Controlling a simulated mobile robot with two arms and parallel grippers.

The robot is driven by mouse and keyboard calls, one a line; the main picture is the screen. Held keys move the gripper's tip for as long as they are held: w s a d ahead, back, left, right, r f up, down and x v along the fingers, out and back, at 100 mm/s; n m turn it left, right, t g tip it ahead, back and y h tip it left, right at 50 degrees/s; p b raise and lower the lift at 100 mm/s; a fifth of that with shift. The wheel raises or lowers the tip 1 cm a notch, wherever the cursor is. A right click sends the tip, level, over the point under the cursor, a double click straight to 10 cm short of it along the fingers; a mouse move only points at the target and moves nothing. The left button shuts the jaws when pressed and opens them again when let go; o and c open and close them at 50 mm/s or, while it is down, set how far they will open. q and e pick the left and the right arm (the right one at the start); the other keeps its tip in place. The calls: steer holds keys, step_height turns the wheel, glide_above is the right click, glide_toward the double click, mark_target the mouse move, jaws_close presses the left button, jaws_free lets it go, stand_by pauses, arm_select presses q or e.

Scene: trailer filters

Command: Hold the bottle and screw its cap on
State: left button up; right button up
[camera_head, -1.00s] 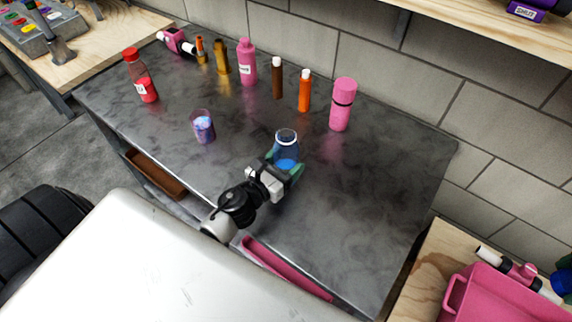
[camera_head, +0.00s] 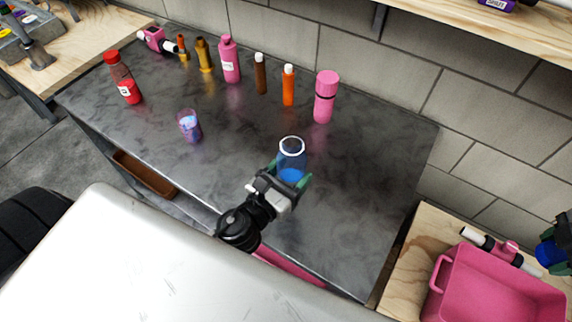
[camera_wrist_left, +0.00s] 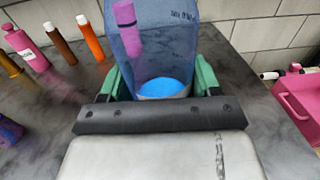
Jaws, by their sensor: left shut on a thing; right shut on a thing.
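A see-through blue bottle (camera_head: 291,155) with a pale ring at its open top and bright blue contents stands upright over the table. My left gripper (camera_head: 287,183) is shut around its lower part; in the left wrist view the bottle (camera_wrist_left: 160,50) sits between the green fingers (camera_wrist_left: 165,88). No cap is on its mouth in the head view. My right gripper (camera_head: 560,238) shows only partly at the right edge, with green fingers shut on a blue object (camera_head: 550,256) that looks like the cap. I cannot tell whether the bottle's base touches the table.
Several bottles stand along the back, including a tall pink one (camera_head: 325,97). A tumbler (camera_head: 189,126) and a red bottle (camera_head: 124,80) stand left on the dark table (camera_head: 370,190). A pink bin (camera_head: 490,290) stands lower right. The table right of the bottle is clear.

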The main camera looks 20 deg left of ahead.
arm_select(q)
steer(key=shift+s+d+r, duration=0.55)
steer(key=shift+s+d, duration=0.05)
steer(key=shift+d, duration=0.1)
arm_select(e)
steer(key=shift+r, duration=0.2)
arm_select(q)
steer(key=o, duration=0.4)
steer(key=c, duration=0.7)
steer(key=shift+o, duration=0.2)
